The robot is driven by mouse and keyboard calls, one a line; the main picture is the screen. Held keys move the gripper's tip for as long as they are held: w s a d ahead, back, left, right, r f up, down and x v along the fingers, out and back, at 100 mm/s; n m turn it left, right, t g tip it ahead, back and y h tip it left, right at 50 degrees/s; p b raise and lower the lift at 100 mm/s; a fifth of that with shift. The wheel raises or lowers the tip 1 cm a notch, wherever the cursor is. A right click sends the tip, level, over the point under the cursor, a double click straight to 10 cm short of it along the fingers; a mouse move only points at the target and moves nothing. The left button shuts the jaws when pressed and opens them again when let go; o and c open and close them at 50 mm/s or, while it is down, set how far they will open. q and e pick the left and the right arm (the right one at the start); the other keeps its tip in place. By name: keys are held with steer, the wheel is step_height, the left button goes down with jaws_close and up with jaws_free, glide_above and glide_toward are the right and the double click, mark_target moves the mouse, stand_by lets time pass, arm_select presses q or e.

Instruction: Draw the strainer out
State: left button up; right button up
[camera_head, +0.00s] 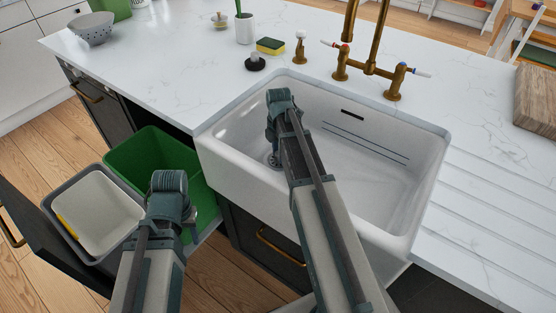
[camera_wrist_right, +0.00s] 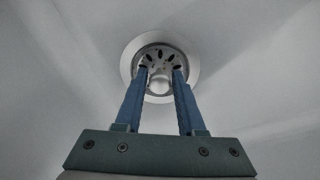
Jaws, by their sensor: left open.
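The strainer (camera_wrist_right: 158,60) is a round metal piece with dark slots and a pale central knob (camera_wrist_right: 159,86), seated in the sink drain. In the head view the strainer (camera_head: 273,160) shows only partly, beside my right gripper (camera_head: 272,138). In the right wrist view my right gripper (camera_wrist_right: 161,71) has its two blue fingers apart, one on either side of the knob. I cannot tell whether they touch it. My left gripper (camera_head: 190,222) is open and empty, over the front edge of the green bin, outside the sink.
The white sink (camera_head: 385,190) has high walls around my right gripper. A brass faucet (camera_head: 370,68) stands behind it. A sponge (camera_head: 270,46) and a dark stopper (camera_head: 255,63) sit on the counter. The pulled-out green bin (camera_head: 150,155) and grey bin (camera_head: 95,212) lie left of the sink.

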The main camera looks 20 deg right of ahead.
jaws_close()
steer(key=shift+r+p, duration=2.55)
